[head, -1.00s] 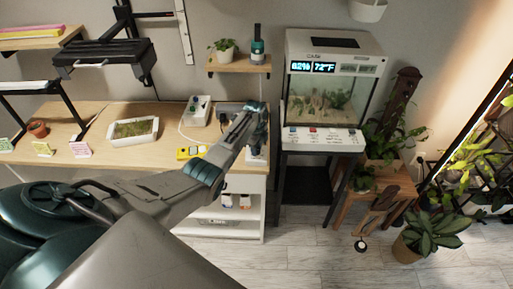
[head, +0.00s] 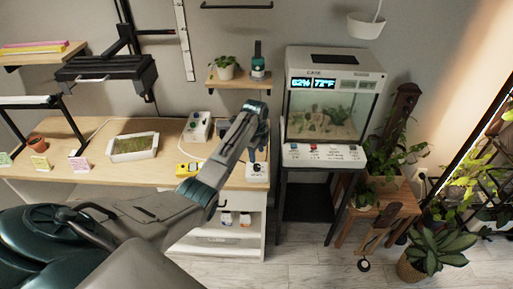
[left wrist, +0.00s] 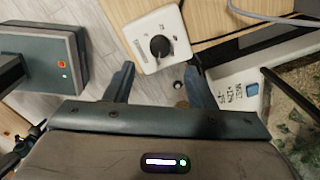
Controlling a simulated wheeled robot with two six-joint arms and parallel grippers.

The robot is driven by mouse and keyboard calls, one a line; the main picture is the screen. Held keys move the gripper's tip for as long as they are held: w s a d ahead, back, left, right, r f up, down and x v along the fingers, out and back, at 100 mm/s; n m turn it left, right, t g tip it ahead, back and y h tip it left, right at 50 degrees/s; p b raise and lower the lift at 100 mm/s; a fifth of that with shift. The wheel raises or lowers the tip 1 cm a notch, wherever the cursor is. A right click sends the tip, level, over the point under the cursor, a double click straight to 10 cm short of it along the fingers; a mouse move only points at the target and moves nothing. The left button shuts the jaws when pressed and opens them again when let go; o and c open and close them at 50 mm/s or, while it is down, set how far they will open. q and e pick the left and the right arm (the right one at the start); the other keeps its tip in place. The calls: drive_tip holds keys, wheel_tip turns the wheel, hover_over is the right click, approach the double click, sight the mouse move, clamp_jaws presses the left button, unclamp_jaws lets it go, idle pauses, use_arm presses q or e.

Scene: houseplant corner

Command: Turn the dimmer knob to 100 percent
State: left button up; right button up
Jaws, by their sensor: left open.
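The dimmer is a white box with a round black knob. In the head view the dimmer box (head: 257,173) sits at the front right corner of the wooden table. My left gripper (head: 258,156) points down just above it and partly covers it. In the left wrist view the black knob (left wrist: 160,46) lies ahead of the open, empty fingers of my left gripper (left wrist: 160,84), roughly centred between them. The fingers look apart from the knob. My right gripper is in neither view.
A yellow device (head: 188,170) and a white control box (head: 197,126) stand on the table to the left. The terrarium (head: 328,108), with a lit display, stands on a dark stand to the right. A wall shelf (head: 238,82) with a plant is behind.

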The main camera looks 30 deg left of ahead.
use_arm(q)
drive_tip(key=shift+s+r+b, duration=0.1)
drive_tip(key=shift+r+b, duration=0.25)
drive_tip(key=shift+r, duration=1.55)
